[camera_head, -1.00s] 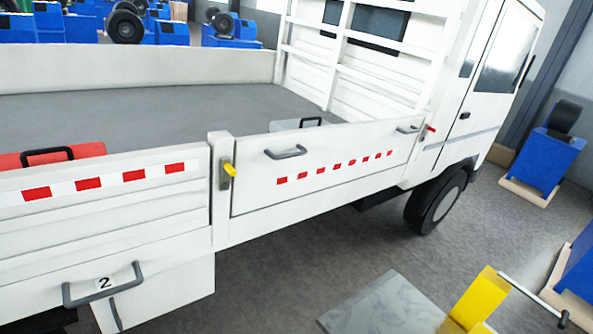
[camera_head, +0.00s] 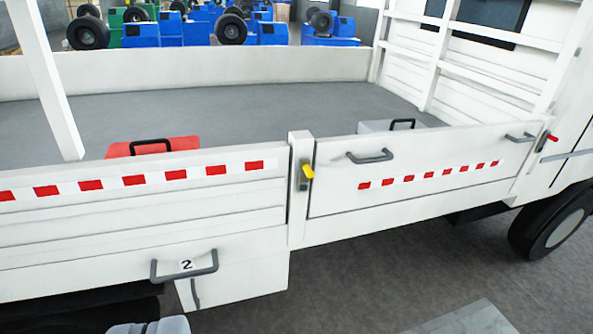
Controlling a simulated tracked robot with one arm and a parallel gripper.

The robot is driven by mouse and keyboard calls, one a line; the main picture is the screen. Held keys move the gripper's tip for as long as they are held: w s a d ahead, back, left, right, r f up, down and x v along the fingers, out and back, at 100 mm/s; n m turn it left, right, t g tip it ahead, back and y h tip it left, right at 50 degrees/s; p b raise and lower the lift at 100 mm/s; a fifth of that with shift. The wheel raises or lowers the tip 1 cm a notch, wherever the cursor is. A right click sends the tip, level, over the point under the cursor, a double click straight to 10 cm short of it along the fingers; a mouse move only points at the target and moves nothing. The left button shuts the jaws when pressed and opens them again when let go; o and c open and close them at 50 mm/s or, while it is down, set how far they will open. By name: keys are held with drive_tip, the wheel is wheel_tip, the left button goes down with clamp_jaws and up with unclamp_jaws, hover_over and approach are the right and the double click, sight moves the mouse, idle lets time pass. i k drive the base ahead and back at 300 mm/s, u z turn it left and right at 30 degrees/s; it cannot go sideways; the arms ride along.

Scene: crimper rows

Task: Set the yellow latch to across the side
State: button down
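The yellow latch (camera_head: 307,171) is a short yellow lever on a dark metal plate (camera_head: 303,182). The plate is fixed to the white post between the two side panels of a white truck bed. The lever stands out from the upper part of the plate, toward me and slightly right. Its exact turn is hard to tell at this size. A red latch (camera_head: 550,137) sits at the far right end of the right side panel (camera_head: 335,192), near the cab. I cannot make out my gripper in the view.
Dark handles sit on the right panel (camera_head: 370,157) and on the lower box marked 2 (camera_head: 185,275). A red case (camera_head: 150,147) and a grey case (camera_head: 388,126) are in the bed. A pale object (camera_head: 150,326) is cut off at the bottom edge. Open floor lies before the truck.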

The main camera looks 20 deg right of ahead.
sight(306, 172)
drive_tip(key=z, duration=0.1)
drive_tip(key=i, duration=1)
drive_tip(key=u, duration=0.1)
